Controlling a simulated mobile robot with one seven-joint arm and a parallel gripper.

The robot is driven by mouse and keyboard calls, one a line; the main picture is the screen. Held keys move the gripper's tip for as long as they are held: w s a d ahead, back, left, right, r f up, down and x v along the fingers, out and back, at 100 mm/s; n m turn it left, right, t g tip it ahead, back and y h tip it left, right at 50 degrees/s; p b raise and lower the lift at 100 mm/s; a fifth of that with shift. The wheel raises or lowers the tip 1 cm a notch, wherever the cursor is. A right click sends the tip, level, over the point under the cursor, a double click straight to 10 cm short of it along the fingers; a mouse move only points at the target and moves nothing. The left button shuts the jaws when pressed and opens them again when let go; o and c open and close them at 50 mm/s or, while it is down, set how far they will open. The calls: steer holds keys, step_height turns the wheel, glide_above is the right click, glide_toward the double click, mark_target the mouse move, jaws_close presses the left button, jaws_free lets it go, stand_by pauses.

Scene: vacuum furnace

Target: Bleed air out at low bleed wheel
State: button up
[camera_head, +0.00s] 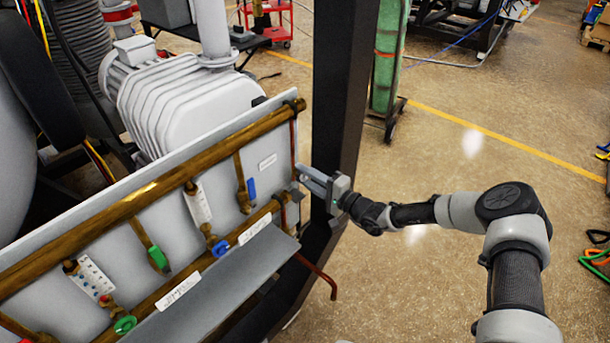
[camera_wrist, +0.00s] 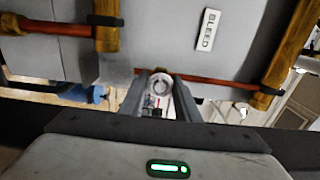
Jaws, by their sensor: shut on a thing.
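A small round grey wheel (camera_wrist: 159,86) sits on a thin copper pipe (camera_wrist: 213,81) in the wrist view, near a white label reading BLEED (camera_wrist: 208,30). My gripper (camera_wrist: 158,97) has one finger on each side of the wheel and is shut on it. In the head view my gripper (camera_head: 303,175) reaches in from the right to the right end of the pipe panel (camera_head: 205,150). There the fingers hide the wheel. I cannot tell how far the wheel is turned.
Thick brass pipes (camera_head: 150,190) run along the panel, with a blue-handled valve (camera_head: 219,246) and green-handled valves (camera_head: 157,258). A grey shelf (camera_head: 215,290) juts out below. A dark upright post (camera_head: 340,90) stands close behind my gripper.

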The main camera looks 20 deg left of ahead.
stand_by(0.3)
steer(key=o, duration=1)
steer(key=shift+o, duration=0.2)
steer(key=shift+d, duration=0.1)
steer(key=v, duration=1.7)
steer(key=shift+s+d, duration=0.1)
steer(key=shift+s, duration=0.05)
